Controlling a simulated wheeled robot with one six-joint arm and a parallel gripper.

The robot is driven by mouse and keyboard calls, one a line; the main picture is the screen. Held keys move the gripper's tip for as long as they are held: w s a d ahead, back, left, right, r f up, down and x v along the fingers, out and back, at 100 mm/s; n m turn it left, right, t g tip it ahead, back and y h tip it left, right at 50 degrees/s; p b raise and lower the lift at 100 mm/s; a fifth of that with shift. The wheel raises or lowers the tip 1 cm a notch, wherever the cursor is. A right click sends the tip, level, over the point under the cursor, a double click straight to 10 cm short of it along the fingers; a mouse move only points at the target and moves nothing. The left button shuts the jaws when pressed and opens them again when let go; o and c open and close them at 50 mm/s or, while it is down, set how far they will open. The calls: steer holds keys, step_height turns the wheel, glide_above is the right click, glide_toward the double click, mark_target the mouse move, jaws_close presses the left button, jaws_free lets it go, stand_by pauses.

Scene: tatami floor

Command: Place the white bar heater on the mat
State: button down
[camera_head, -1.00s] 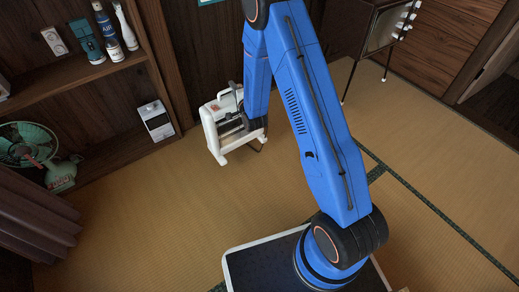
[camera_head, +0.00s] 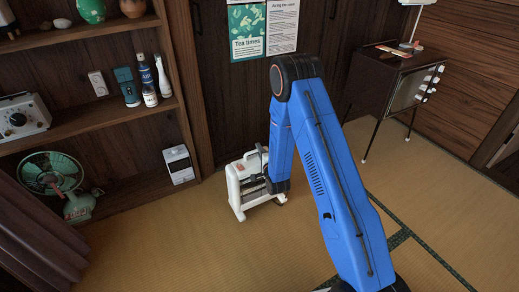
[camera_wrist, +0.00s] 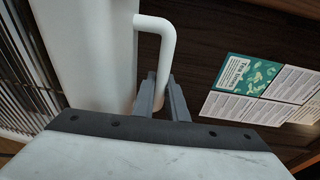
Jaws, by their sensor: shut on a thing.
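The white bar heater (camera_head: 235,192) stands upright at the centre left in the head view, in front of the dark wall. Its feet look to be on or close to the tatami; I cannot tell which. My gripper (camera_wrist: 166,93) is shut on the heater's white bent handle (camera_wrist: 155,24) in the wrist view. The heater's white body and wire grille fill the left of that view. In the head view my blue arm hides part of the heater's right side and most of the gripper. No mat separate from the tatami floor shows.
Tatami floor (camera_head: 180,245) lies open in front of the heater. A small white box-shaped appliance (camera_head: 179,165) stands left of it by the shelf (camera_head: 120,107). A green fan (camera_head: 55,176) is at far left. A legged television cabinet (camera_head: 385,85) stands at back right.

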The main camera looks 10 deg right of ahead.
steer(key=shift+f, duration=1.8)
steer(key=c, duration=1.8)
jaws_free()
steer(key=shift+f, duration=0.1)
steer(key=shift+o, duration=0.2)
steer(key=shift+s, duration=0.1)
